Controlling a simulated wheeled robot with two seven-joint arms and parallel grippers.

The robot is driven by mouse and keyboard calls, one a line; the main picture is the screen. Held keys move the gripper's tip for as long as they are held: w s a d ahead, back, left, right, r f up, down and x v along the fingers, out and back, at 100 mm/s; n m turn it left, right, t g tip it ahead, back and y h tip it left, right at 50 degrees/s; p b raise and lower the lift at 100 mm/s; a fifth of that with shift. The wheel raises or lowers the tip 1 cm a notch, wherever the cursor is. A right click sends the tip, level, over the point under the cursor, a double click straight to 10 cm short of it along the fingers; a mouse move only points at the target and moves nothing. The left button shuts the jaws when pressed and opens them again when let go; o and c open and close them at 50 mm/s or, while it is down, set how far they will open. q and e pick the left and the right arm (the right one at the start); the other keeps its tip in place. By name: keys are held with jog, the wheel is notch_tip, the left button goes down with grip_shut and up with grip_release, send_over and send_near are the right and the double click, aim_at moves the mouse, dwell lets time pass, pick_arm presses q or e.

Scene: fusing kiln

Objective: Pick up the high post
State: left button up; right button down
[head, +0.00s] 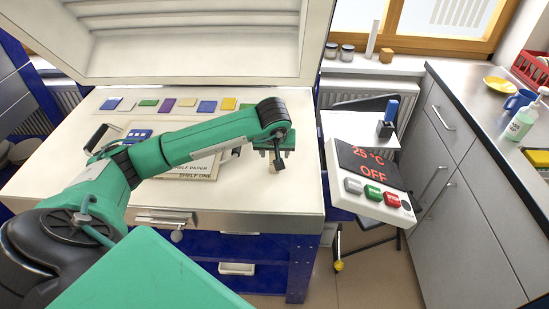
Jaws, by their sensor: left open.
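My left arm reaches in from the left over the pale kiln bed. Its wrist bends down, and my left gripper (275,160) points down near the right part of the bed. The gripper is open, with its fingertips close above the bed surface. I cannot make out for certain a high post; anything between or behind the fingers is small and partly hidden by the gripper and forearm. A tall white upright cylinder (372,40) stands on the windowsill at the back, far from the gripper. My right gripper is not in view.
The raised kiln lid (190,75) hangs behind. Several coloured glass pieces (207,106) lie along the bed's back. Papers marked shelf (185,172) lie under my forearm. A control panel (370,170) reads 25 °C OFF. A grey counter (470,120) is at right.

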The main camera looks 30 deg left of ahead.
pick_arm(q)
jog(key=shift+w+a+f, duration=0.1)
jog(key=shift+w+f, duration=0.05)
jog(key=shift+f, duration=0.35)
jog(key=c, duration=1.1)
jog(key=shift+r, duration=0.15)
